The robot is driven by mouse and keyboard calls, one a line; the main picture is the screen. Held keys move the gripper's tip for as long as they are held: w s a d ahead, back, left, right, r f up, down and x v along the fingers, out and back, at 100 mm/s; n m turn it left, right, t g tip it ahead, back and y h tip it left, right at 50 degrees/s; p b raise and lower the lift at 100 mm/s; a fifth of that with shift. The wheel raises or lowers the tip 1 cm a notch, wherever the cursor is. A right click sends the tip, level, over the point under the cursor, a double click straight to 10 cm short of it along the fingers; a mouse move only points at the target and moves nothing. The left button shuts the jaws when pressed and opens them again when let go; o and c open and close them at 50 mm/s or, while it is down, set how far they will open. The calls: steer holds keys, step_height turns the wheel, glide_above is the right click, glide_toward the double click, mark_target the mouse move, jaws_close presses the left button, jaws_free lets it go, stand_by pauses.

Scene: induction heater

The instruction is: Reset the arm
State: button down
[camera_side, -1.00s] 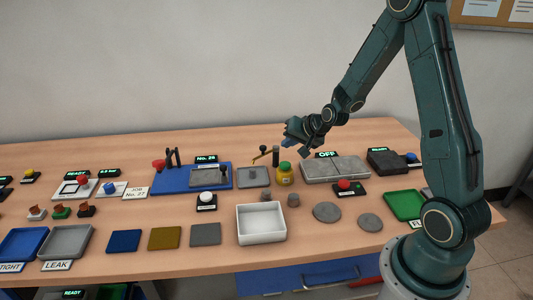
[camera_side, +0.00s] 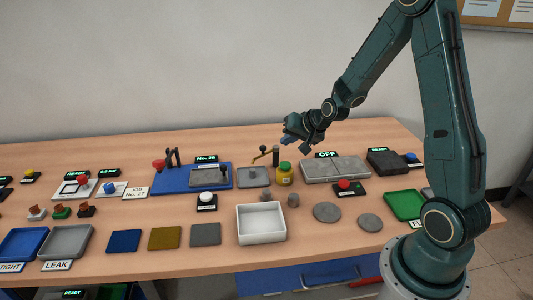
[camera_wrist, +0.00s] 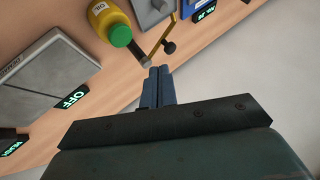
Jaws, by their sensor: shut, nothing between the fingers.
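My gripper (camera_side: 288,141) hangs in the air above the back of the table, over the area of the yellow bottle and the grey heater plate. In the wrist view its two fingers (camera_wrist: 159,72) lie together, shut with nothing between them. The yellow bottle with a green cap (camera_side: 285,174) stands upright below the gripper; it also shows in the wrist view (camera_wrist: 106,20). The grey plate unit (camera_side: 335,170) with a display reading OFF sits to the right of the bottle. The gripper touches nothing that I can see.
A white open box (camera_side: 261,237) stands at the front middle. A blue fixture (camera_side: 165,179) with a red knob is at the back left. A red button (camera_side: 344,185) and a green tray (camera_side: 404,205) are at right. Flat coloured pads (camera_side: 165,238) lie front left. Air around the gripper is clear.

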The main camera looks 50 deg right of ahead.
steer(key=s+a+r+n+g+y, duration=0.1)
steer(key=s+a+r+n+g, duration=0.1)
steer(key=s+a+r+n, duration=0.7)
steer(key=s+a+r, duration=0.4)
steer(key=s, duration=0.4)
steer(key=s+a+r+n+g, duration=0.1)
steer(key=s+a+r, duration=0.2)
steer(key=s, duration=0.6)
steer(key=shift+s+a+r, duration=0.15)
steer(key=shift+a+r, duration=0.2)
steer(key=shift+r, duration=0.1)
